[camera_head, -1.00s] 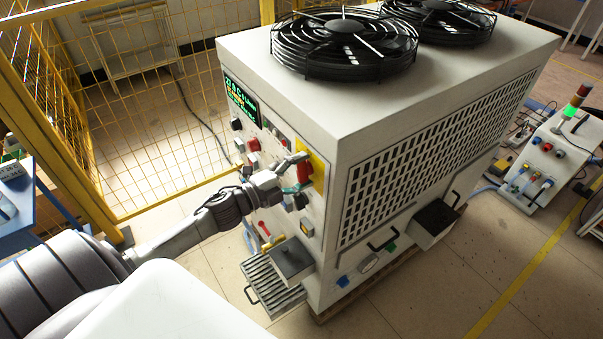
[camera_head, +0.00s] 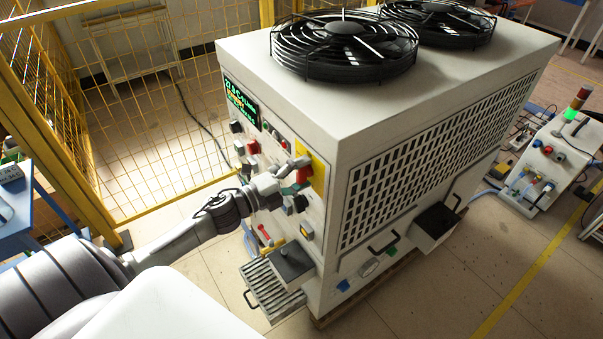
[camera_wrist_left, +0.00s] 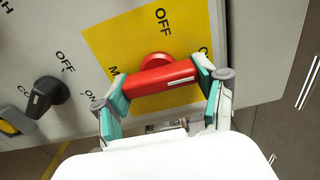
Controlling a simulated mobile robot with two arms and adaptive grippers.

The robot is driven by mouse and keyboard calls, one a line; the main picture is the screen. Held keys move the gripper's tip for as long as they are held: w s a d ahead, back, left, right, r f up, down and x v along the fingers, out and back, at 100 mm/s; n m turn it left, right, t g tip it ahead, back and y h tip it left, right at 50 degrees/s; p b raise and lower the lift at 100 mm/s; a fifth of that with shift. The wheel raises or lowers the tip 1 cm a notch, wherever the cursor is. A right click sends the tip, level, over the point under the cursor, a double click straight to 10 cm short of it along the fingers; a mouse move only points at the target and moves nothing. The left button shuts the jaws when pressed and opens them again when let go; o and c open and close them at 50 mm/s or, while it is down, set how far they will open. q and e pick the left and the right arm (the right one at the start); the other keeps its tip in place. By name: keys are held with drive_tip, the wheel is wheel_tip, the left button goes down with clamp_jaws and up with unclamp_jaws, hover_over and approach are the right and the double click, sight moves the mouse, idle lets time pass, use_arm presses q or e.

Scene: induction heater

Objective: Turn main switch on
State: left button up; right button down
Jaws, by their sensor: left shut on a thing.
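The main switch is a red rotary handle (camera_wrist_left: 160,78) on a yellow plate (camera_wrist_left: 130,40) marked OFF, seen in the left wrist view. In the head view the red handle (camera_head: 304,173) sits near the right edge of the machine's control panel, partly hidden by my gripper. My left gripper (camera_wrist_left: 162,88) is shut on the handle, with one teal-padded finger at each end of it. In the head view my left gripper (camera_head: 293,176) reaches the panel from the left. My right gripper is not in view.
A black knob (camera_wrist_left: 48,95) with its own OFF and ON marks is left of the yellow plate. The large white machine (camera_head: 440,80) has fans on top. A tray with a box (camera_head: 292,262) juts out below the panel. Yellow fencing (camera_head: 150,110) stands behind.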

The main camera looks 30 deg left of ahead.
use_arm(q)
drive_tip(key=o, duration=1.1)
drive_tip(key=shift+o, duration=0.2)
drive_tip(key=v, duration=1.2)
drive_tip(key=s+a+f+n+g+y, duration=0.2)
drive_tip(key=s+f+n+y, duration=0.15)
drive_tip(key=f, duration=0.65)
drive_tip(key=s+a+f+n+g+y, duration=0.15)
drive_tip(key=f+n, duration=0.35)
drive_tip(key=f, duration=0.6)
drive_tip(key=s+a+f+n+g+y, duration=0.1)
drive_tip(key=s+f+n+g+y, duration=0.3)
drive_tip(key=f, duration=0.6)
drive_tip(key=s+d+f+n+g+h, duration=0.1)
drive_tip(key=s+d+f+n, duration=0.15)
drive_tip(key=s+f, duration=0.35)
drive_tip(key=s+d+f+n+g, duration=0.2)
drive_tip(key=s+d+f, duration=0.2)
drive_tip(key=f, duration=0.4)
drive_tip(key=s+d+f+n+g, duration=0.1)
drive_tip(key=s+d+f+g, duration=0.1)
drive_tip(key=s+d+f, duration=0.2)
drive_tip(key=s+d+f+n+g+h, duration=0.1)
drive_tip(key=s+d+f+n+g, duration=0.1)
drive_tip(key=s+d, duration=0.5)
drive_tip(key=s+f+g, duration=0.1)
drive_tip(key=s+f, duration=0.1)
drive_tip(key=s, duration=0.2)
drive_tip(key=shift+f, duration=0.4)
